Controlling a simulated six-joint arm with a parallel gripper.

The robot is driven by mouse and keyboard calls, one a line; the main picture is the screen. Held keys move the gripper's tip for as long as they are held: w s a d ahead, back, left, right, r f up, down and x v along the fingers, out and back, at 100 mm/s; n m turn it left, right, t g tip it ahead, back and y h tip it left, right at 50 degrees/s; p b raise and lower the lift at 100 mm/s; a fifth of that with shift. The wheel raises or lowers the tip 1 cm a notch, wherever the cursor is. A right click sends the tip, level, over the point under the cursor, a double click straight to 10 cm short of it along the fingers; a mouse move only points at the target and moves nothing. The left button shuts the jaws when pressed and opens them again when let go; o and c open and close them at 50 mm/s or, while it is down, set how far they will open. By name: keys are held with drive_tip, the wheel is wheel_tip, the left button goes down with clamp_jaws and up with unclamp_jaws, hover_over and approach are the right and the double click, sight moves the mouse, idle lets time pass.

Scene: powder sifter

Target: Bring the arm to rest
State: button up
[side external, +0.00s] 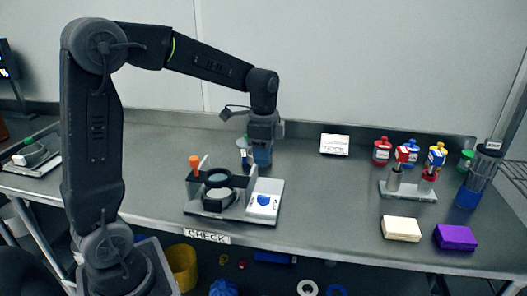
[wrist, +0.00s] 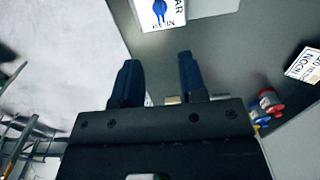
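My gripper (side external: 262,160) hangs at the end of my arm, over the bench behind the sifter stand in the side external view. In the wrist view its two dark blue fingers (wrist: 158,65) stand apart, with nothing visible held between them. The sifter stand (side external: 215,196) is a grey frame with a black ring, a round pale dish below it and an orange knob at its left. A white block with a blue mark (side external: 263,205) sits at its right. My gripper partly hides the small items behind the stand.
A small white sign (side external: 335,144) stands at the back. Several coloured bottles (side external: 381,151) and a rack (side external: 408,191) are to the right. The bench between stand and rack is clear.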

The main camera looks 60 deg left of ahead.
drive_tip(key=shift+r, duration=0.15)
drive_tip(key=s+d+r+n+t, duration=0.2)
drive_tip(key=s+d+n, duration=0.2)
drive_tip(key=s, duration=0.4)
drive_tip(key=s+d+r+n+t, duration=0.2)
drive_tip(key=s+d+n, duration=0.3)
drive_tip(key=s, duration=0.4)
drive_tip(key=shift+s+d+r+t, duration=0.25)
drive_tip(key=shift+d+t, duration=0.25)
drive_tip(key=shift+t, duration=0.3)
idle(0.7)
